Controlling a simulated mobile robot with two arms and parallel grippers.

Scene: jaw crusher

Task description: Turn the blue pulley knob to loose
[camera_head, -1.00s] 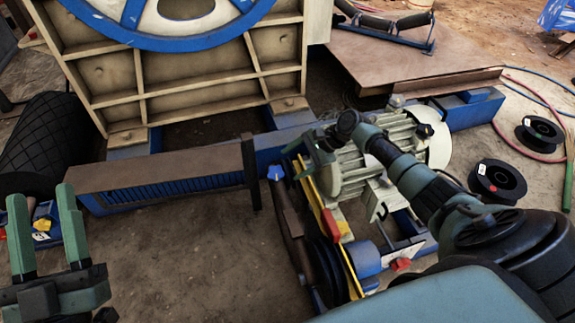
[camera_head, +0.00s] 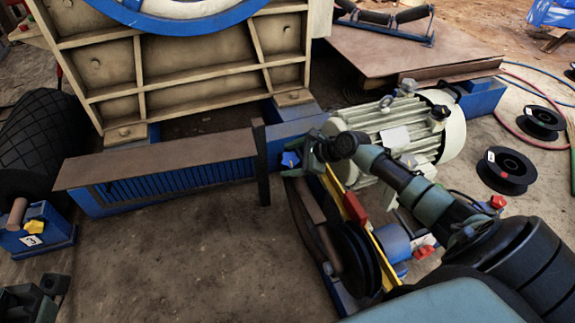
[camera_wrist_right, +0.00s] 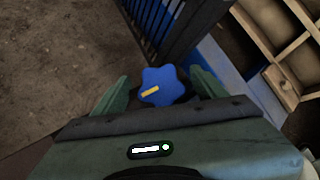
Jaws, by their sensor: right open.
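The blue pulley knob (camera_head: 291,159) is at the end of the dark belt guard, beside the blue frame. In the right wrist view the knob (camera_wrist_right: 172,81) is star-shaped with a yellow mark on its face. My right gripper (camera_head: 306,157) is open at the knob. In the wrist view its two fingers (camera_wrist_right: 160,90) stand on either side of the knob, with no clear contact visible.
The motor (camera_head: 397,138) is behind my right arm. A red knob (camera_head: 423,252) and the black pulley (camera_head: 362,255) are near that arm. A yellow knob (camera_head: 34,226) sits on a blue block at the left. Bare ground lies in the lower middle.

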